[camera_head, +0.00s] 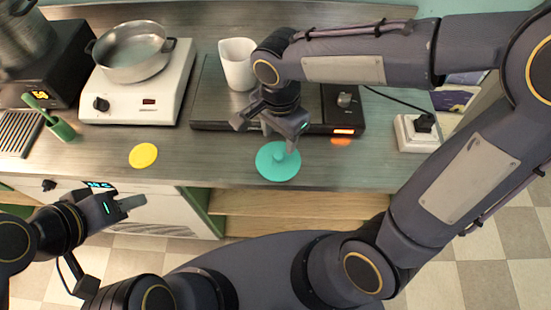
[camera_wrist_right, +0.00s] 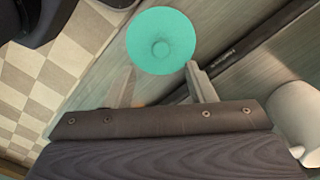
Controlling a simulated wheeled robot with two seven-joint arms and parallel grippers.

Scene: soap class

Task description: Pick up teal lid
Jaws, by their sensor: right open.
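The teal lid (camera_head: 278,166) is a round disc with a small raised knob in its middle. It lies on the counter near the front edge. In the right wrist view the lid (camera_wrist_right: 161,42) shows just beyond the fingertips. My right gripper (camera_head: 285,143) is above the lid, its two fingers spread and empty; the wrist view shows the open fingers (camera_wrist_right: 160,75) too. Whether a finger touches the lid cannot be told. My left gripper (camera_head: 132,204) is in front of the counter at the lower left, away from the lid. Its finger gap cannot be made out.
A white cup (camera_head: 238,64) stands on the dark hotplate (camera_head: 215,108) behind my right gripper. A pot (camera_head: 131,52) sits on a white scale-like appliance (camera_head: 140,108). A yellow disc (camera_head: 143,155) and a green-handled tool (camera_head: 58,126) lie to the left. The counter around the lid is clear.

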